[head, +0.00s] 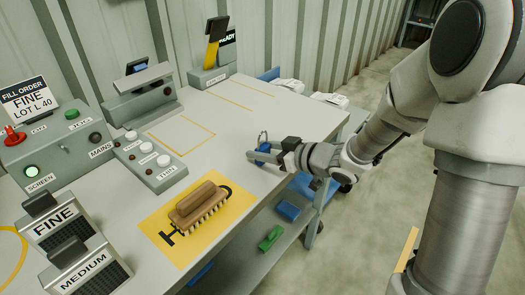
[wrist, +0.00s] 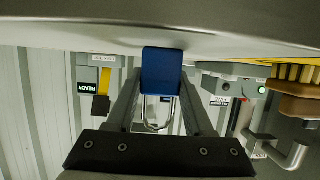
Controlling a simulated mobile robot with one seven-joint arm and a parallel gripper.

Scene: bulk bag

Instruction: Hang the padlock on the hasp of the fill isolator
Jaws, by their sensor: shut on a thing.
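My gripper (head: 266,156) is shut on a blue padlock (wrist: 162,72) at the near right edge of the bench. The padlock's blue body sits between the two fingers in the wrist view, and its silver shackle (wrist: 158,124) shows there too. In the head view the padlock (head: 263,147) is small and partly hidden by the fingers. A grey control box (head: 50,150) stands at the left back of the bench, with a red knob (head: 14,136) at its left end and a lit green lamp. I cannot make out which part is the fill isolator's hasp.
A brush (head: 198,203) lies on a yellow mat (head: 160,222) left of my gripper. A button panel (head: 150,160), a screen unit (head: 142,94) and a READY unit (head: 210,70) stand behind. FINE and MEDIUM blocks are front left. The bench's middle right is clear.

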